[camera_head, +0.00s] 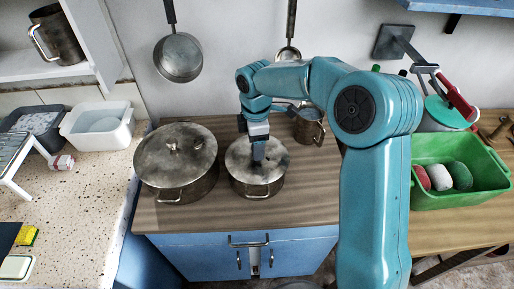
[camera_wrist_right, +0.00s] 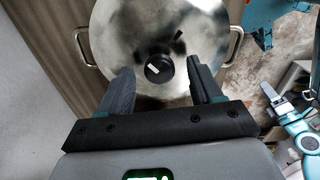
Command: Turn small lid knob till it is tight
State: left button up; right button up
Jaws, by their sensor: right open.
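The small pot (camera_head: 257,182) stands on the wooden counter with its metal lid (camera_head: 240,158) on. In the right wrist view the lid (camera_wrist_right: 125,35) has a round black knob (camera_wrist_right: 163,77) at its middle, with a white mark on it. A short dark mark (camera_wrist_right: 178,34) lies on the lid, up and right of the knob; the two marks do not appear lined up. My right gripper (camera_head: 258,158) points down over this lid. In the wrist view its open fingers (camera_wrist_right: 160,72) lie either side of the knob, with gaps on both sides. My left gripper does not show.
A larger lidded pot (camera_head: 177,188) stands close on the left. A metal mug (camera_head: 309,127) is behind on the right. Two pans hang on the wall, one a large ladle-like pan (camera_head: 178,58). A green crate (camera_head: 455,196) is at the far right. The counter's front strip is clear.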

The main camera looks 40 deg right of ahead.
jog(key=n+p, duration=0.2)
jog(key=n, duration=0.2)
jog(key=n+p, duration=0.2)
jog(key=n, duration=0.2)
jog(key=n+p, duration=0.2)
jog(key=n, duration=0.2)
jog(key=shift+r+n, duration=0.25)
jog(key=shift+n, duration=0.15)
jog(key=shift+n+p, duration=0.35)
jog(key=shift+n, duration=0.45)
jog(key=shift+f+n, duration=0.2)
jog(key=shift+n, duration=0.4)
